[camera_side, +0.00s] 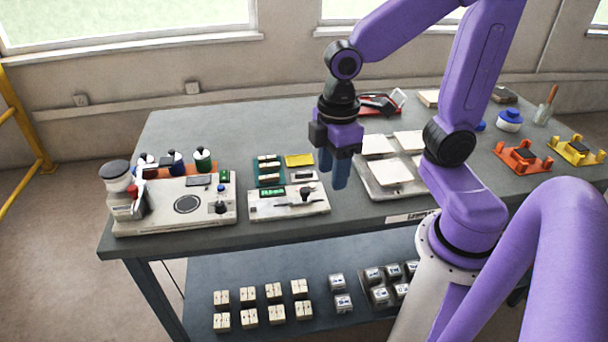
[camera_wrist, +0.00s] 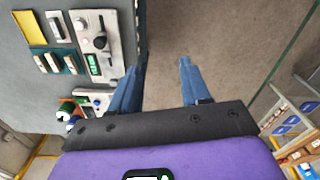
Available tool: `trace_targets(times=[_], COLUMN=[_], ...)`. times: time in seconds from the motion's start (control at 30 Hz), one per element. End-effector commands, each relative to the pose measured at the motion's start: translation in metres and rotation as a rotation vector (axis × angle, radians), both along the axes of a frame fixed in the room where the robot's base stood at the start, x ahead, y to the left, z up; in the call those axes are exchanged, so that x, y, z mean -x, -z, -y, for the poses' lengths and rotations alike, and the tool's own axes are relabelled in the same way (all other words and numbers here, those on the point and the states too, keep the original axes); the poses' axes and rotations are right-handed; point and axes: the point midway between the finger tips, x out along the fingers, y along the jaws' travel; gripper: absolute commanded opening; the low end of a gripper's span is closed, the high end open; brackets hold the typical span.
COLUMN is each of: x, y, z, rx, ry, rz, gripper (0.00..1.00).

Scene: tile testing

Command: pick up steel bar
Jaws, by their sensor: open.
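A small light grey bar (camera_side: 303,176), which looks like the steel bar, lies on the table behind the white instrument board. In the wrist view the bar (camera_wrist: 59,27) is at upper left, between the yellow piece and the board. I cannot be sure of its material. My gripper (camera_side: 333,176) points down, to the right of the bar and above table height. Its blue fingers (camera_wrist: 163,62) are apart with nothing between them. In the wrist view the left finger overlaps the table's edge and the right one shows against the floor.
A green tray (camera_wrist: 69,69) with several pale bars and a yellow piece (camera_side: 299,160) lie close by. A larger white apparatus (camera_side: 170,215) stands left; pale tiles (camera_side: 392,171) lie right of my gripper. Bare tabletop shows behind.

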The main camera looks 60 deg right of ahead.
Motion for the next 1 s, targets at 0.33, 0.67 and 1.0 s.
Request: trace_targets(times=[0.33, 0.67, 1.0], x=[-0.099, -0.166, -0.183], y=[0.000, 0.006, 0.014], z=[0.046, 0.127, 0.169], rx=[0.011, 0.014, 0.014], ry=[0.100, 0.180, 0.209], rz=[-0.007, -0.014, -0.019], gripper=[0.47, 0.47, 0.47])
